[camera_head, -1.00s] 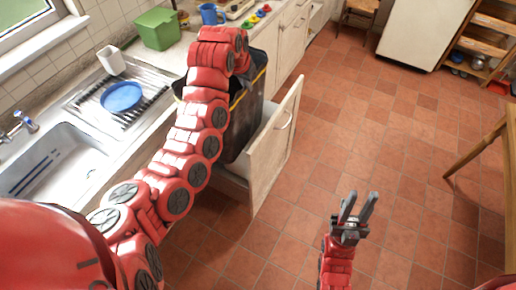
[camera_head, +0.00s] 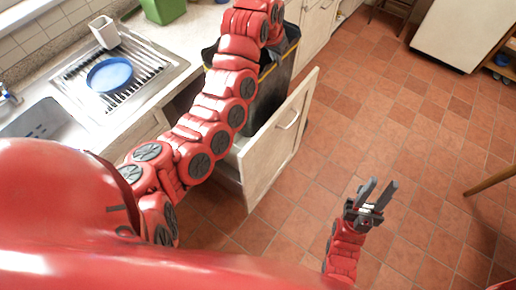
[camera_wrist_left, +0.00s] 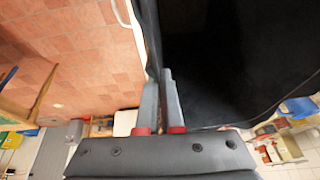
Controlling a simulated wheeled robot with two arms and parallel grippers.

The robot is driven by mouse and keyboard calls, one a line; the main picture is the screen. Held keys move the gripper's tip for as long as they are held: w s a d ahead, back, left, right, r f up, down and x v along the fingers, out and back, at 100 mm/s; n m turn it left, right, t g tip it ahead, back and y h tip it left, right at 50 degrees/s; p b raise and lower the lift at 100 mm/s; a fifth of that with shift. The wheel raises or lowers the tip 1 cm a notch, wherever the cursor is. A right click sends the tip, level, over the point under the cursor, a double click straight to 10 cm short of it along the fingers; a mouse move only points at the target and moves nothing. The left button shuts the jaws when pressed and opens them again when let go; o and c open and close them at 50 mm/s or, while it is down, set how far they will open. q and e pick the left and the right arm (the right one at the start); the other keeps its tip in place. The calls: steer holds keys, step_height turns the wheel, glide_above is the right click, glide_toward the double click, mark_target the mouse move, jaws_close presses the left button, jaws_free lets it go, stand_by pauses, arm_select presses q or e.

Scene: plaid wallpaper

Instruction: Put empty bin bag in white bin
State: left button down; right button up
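A black bin bag (camera_head: 262,105) lines a dark bin with a yellow band at its rim, inside the pulled-out cabinet drawer. It fills the right of the left wrist view (camera_wrist_left: 235,60) as a dark opening. My left arm reaches over the bin, and its gripper is hidden in the head view. In the wrist view my left gripper (camera_wrist_left: 160,82) has its fingers nearly together at the bag's edge, apparently pinching it. My right gripper (camera_head: 374,192) is open and empty above the floor. I cannot make out a white bin.
The drawer front (camera_head: 280,142) with its handle juts out beside the bin. The counter holds a sink (camera_head: 40,122), a drying rack with a blue bowl (camera_head: 110,75), a white holder (camera_head: 104,32) and a green box (camera_head: 160,8).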

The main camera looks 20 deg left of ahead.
mark_target(274, 95)
arm_select(q)
step_height(274, 95, down, 16)
steer(key=b, duration=1.5)
steer(key=shift+w+f, duration=0.1)
steer(key=shift+f, duration=0.1)
step_height(274, 95, down, 10)
steer(key=shift+r+p, duration=0.1)
steer(key=shift+p, duration=0.7)
